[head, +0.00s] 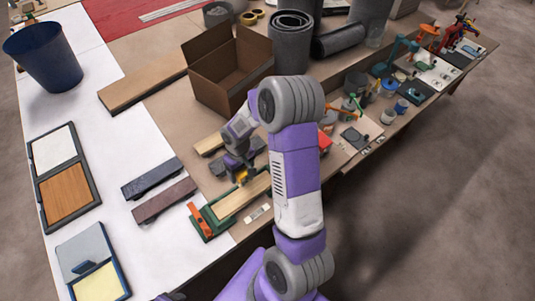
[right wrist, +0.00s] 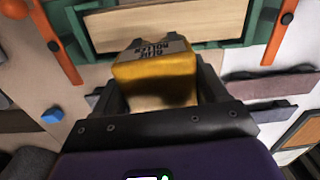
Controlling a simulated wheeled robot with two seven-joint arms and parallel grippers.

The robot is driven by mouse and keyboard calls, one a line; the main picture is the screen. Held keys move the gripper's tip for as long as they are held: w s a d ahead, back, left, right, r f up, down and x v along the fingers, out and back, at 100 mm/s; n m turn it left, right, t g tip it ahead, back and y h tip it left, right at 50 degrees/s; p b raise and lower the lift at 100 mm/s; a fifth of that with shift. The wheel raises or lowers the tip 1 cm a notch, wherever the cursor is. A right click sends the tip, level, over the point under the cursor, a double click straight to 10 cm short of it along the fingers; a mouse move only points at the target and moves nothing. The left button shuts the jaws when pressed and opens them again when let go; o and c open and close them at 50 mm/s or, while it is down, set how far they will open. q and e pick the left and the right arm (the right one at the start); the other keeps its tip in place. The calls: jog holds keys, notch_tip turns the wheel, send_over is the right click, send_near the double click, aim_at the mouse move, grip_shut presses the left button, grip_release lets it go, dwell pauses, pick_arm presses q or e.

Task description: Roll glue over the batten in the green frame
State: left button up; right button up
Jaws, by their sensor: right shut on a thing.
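The green frame (head: 208,226) lies near the table's front edge with the pale wooden batten (head: 238,198) in it. In the right wrist view the frame (right wrist: 102,42) and batten (right wrist: 190,18) show at the top. An orange clamp bar (right wrist: 59,45) stands at the left side and another (right wrist: 279,33) at the right. My right gripper (right wrist: 160,92) is shut on the yellow glue roller (right wrist: 153,72), whose label reads glue roller. In the head view this gripper (head: 240,170) is at the batten's far end. Whether the roller touches the batten cannot be told. My left gripper is not seen.
An open cardboard box (head: 229,75) stands behind my right gripper. A dark plank (head: 152,178) and a brownish one (head: 164,200) lie left of the frame. Tools and small parts crowd the right side.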

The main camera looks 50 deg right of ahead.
jog(key=s+d+r+m+p, duration=0.1)
jog(key=s+d+p, duration=0.1)
jog(key=s+d, duration=0.45)
pick_arm(q)
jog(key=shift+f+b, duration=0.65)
jog(key=shift+b, duration=1.45)
pick_arm(e)
jog(key=w+a, duration=0.3)
jog(key=a, duration=0.6)
jog(key=w+a, duration=0.3)
jog(key=a, duration=0.6)
jog(key=shift+w+a+r, duration=0.15)
jog(key=shift+w+a, duration=0.2)
jog(key=shift+w, duration=0.05)
